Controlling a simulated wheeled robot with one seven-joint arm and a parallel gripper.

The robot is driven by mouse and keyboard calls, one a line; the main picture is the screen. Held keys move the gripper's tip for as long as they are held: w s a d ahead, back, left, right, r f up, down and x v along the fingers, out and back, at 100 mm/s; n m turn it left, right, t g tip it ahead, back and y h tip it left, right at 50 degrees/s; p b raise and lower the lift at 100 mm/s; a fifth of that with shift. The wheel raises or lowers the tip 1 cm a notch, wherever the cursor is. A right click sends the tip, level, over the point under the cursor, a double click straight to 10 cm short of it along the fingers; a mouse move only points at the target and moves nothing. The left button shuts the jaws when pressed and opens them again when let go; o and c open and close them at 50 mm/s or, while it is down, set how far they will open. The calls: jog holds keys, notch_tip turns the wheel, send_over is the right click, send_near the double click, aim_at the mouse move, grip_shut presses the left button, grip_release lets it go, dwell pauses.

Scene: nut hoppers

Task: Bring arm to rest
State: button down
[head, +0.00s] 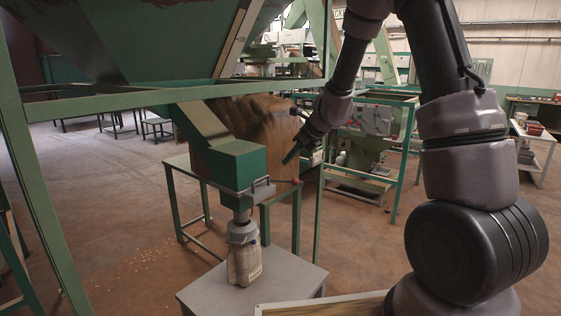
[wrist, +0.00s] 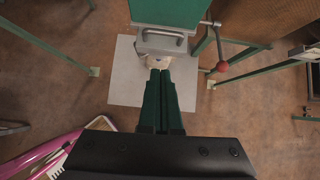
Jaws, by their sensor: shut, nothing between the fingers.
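My arm rises on the right of the head view and bends over toward the hopper. My gripper (head: 290,158) has dark green fingers and is held in the air to the right of the green hopper spout (head: 236,163). In the wrist view my gripper (wrist: 163,72) shows its two fingers side by side, shut and empty. A clear container (head: 244,263) with pale contents stands upright on a grey stand (head: 300,277) below the spout. In the wrist view the fingertips overlap the container (wrist: 158,61), apparently from above; most of it is hidden.
A lever with a red knob (wrist: 222,67) sticks out beside the spout. Green frame legs (head: 318,200) stand close by. A wooden-edged tray (head: 325,304) lies at the front. Pale bits are scattered on the floor at left. Open floor lies beyond the frames.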

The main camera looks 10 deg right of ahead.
jog(key=s+d+r+n, duration=0.3)
jog(key=s+r+n, duration=0.75)
jog(key=r, duration=0.45)
jog(key=s+d+r+n+h, duration=0.1)
jog(key=s+d+r+n, duration=0.1)
jog(key=s, duration=0.4)
jog(key=s+d+r+n+t+h, duration=0.1)
jog(key=s+d+n, duration=0.3)
jog(key=s+n, duration=0.2)
jog(key=s+d+r+n+h, duration=0.1)
jog(key=s+d+r+n, duration=0.1)
jog(key=s, duration=0.5)
jog(key=shift+s+d+r+n+t+h, duration=0.15)
jog(key=shift+d+r+n+t+h, duration=0.35)
jog(key=shift+n, duration=0.55)
